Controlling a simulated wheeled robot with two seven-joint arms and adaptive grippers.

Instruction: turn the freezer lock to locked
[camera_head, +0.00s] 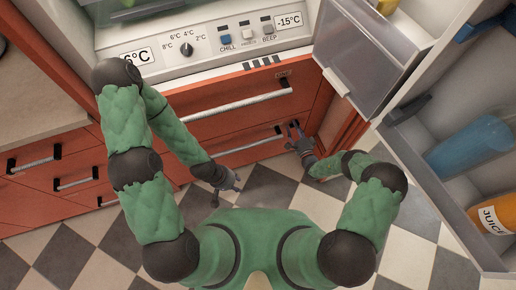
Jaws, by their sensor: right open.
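The red freezer drawer front (190,101) is below the control panel. A small dark fitting (284,82), which looks like the lock, sits at its upper right beside a small label. Its turn position is too small to read. My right gripper (294,127) is open and empty, in front of the lower drawer's right end, below and apart from that fitting. My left gripper (228,193) hangs low over the floor, left of centre, with nothing visible in it. Its finger opening is unclear.
Long bar handles (235,105) cross the drawers. The control panel (215,42) with a dial and buttons is above. The open fridge door (420,190) stands at right, its bins holding a blue bottle (470,148) and an orange juice bottle (495,213). Checkered floor is clear below.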

